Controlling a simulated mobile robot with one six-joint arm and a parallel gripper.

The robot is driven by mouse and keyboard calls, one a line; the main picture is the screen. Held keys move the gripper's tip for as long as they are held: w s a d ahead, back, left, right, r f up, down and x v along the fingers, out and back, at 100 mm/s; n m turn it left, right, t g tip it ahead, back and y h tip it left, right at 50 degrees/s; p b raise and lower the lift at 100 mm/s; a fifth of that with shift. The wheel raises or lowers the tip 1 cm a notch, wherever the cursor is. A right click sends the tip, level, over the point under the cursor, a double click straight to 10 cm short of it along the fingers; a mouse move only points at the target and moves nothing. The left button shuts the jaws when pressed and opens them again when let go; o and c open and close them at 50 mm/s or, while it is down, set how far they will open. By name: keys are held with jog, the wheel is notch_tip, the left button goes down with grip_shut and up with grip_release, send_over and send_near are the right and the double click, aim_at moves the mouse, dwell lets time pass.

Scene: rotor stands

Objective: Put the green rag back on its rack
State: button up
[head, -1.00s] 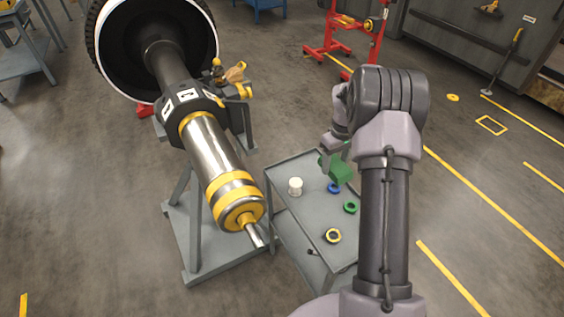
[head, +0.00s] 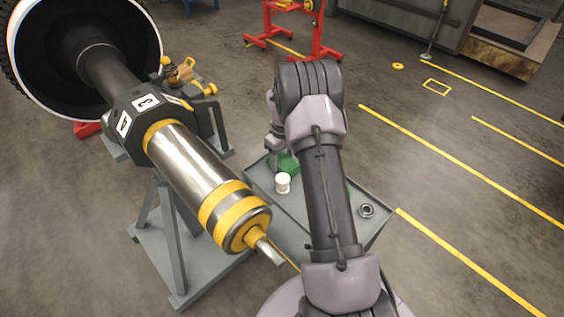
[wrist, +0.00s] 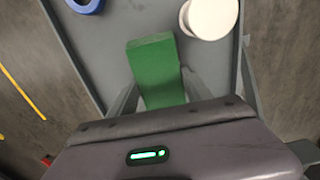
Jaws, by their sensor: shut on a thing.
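The green rag (head: 288,163) is a folded green block held over the grey cart, just behind the white cup in the head view. In the wrist view the rag (wrist: 155,68) sits between the two fingers of my gripper (wrist: 160,97), which is shut on it. My arm covers most of the gripper in the head view. I cannot tell from these views how high the rag is above the cart top. I cannot make out a rack for the rag.
A blue ring (wrist: 86,4) shows in the wrist view. The large rotor (head: 185,165) on its stand is close at left. A red stand (head: 300,32) is behind. Floor at right is clear.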

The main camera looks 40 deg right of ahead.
jog(key=o, duration=1.3)
